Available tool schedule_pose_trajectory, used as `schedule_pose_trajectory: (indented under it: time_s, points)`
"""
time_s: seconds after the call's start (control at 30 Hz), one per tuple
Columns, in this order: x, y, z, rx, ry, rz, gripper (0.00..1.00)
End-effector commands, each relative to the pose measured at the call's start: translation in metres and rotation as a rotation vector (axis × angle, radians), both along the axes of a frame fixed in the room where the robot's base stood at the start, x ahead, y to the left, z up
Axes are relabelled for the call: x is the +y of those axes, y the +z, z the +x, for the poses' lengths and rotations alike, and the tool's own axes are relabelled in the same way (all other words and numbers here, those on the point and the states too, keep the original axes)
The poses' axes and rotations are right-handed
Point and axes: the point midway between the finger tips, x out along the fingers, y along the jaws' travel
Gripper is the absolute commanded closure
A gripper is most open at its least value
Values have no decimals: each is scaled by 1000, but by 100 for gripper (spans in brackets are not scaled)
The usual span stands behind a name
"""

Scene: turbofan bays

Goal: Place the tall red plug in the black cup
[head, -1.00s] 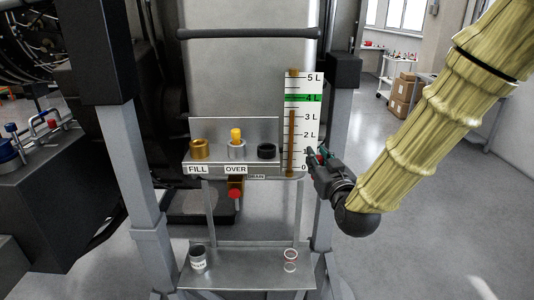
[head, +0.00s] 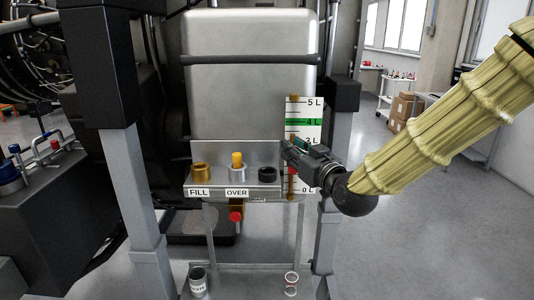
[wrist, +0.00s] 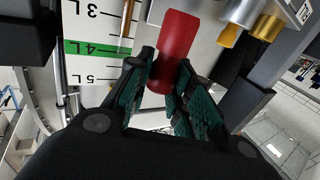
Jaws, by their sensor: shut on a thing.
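The red plug (wrist: 174,50) shows in the wrist view between the fingers of my gripper (wrist: 163,88), which is shut on it. It points away from my palm, slightly tilted in the picture. In the head view my gripper (head: 287,148) is in front of the level gauge, above and a little right of the black cup (head: 267,174). The plug cannot be made out there. The black cup stands at the right end of the shelf and looks empty. I cannot make out the cup in the wrist view.
On the shelf (head: 217,185), left of the cup, stand a steel cup (head: 238,173) with a yellow plug (head: 237,159) and a brass cup (head: 200,173). The gauge board (head: 302,112) rises at the right. A lower tray holds a can (head: 198,282) and rings (head: 291,281).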

Motion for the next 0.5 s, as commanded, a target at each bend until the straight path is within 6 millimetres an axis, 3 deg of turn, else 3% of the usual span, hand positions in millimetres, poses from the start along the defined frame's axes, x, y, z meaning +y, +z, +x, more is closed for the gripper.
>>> schedule_pose_trajectory:
  time_s: [0.3,0.5]
  points:
    - [41,-3,43,0,1,-1,94]
    - [59,-7,61,1,0,0,94]
